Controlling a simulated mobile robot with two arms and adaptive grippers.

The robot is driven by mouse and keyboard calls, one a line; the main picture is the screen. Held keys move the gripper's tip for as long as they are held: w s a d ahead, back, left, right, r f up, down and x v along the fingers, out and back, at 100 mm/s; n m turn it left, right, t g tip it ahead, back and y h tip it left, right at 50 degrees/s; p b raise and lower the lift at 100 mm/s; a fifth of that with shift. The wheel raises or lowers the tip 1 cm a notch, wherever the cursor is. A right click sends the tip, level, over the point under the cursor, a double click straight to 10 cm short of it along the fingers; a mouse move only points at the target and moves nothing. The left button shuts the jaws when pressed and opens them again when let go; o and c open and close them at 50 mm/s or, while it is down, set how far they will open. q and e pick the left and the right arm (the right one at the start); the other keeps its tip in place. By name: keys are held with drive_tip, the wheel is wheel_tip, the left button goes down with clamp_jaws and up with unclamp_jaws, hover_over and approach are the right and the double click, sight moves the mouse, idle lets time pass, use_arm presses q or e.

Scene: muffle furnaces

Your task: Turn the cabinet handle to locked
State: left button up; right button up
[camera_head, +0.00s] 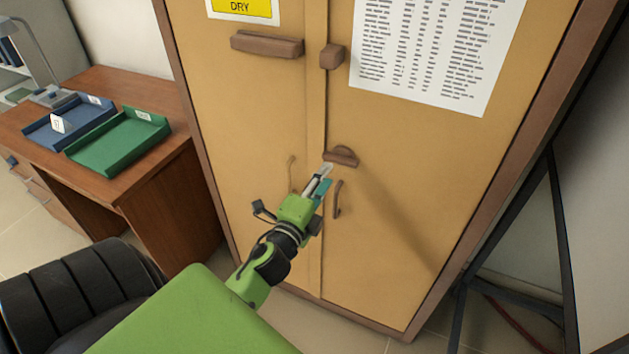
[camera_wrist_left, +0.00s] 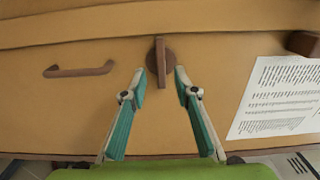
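The tan cabinet (camera_head: 385,235) has a brown turn handle (camera_head: 341,157), a bar on a round base, on its right door near the door seam. The bar lies roughly level, slightly tilted, in the head view. My left gripper (camera_head: 326,169) is close to it, its tips at the bar's left end. In the left wrist view, the gripper (camera_wrist_left: 160,74) is open, with one finger on each side of the handle's bar (camera_wrist_left: 161,65). Gaps show between fingertips and bar; I cannot tell whether either touches the round base. My right gripper is out of view.
Slim pull handles (camera_head: 337,199) sit below on the doors. A brown block (camera_head: 332,56) and bar (camera_head: 267,45) are above. A desk with blue (camera_head: 70,124) and green trays (camera_head: 118,142) stands left; a black metal frame (camera_head: 563,235) stands right.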

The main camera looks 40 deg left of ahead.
use_arm(q)
drive_tip(key=v, duration=0.6)
drive_tip(key=shift+s, duration=0.15)
idle(0.4)
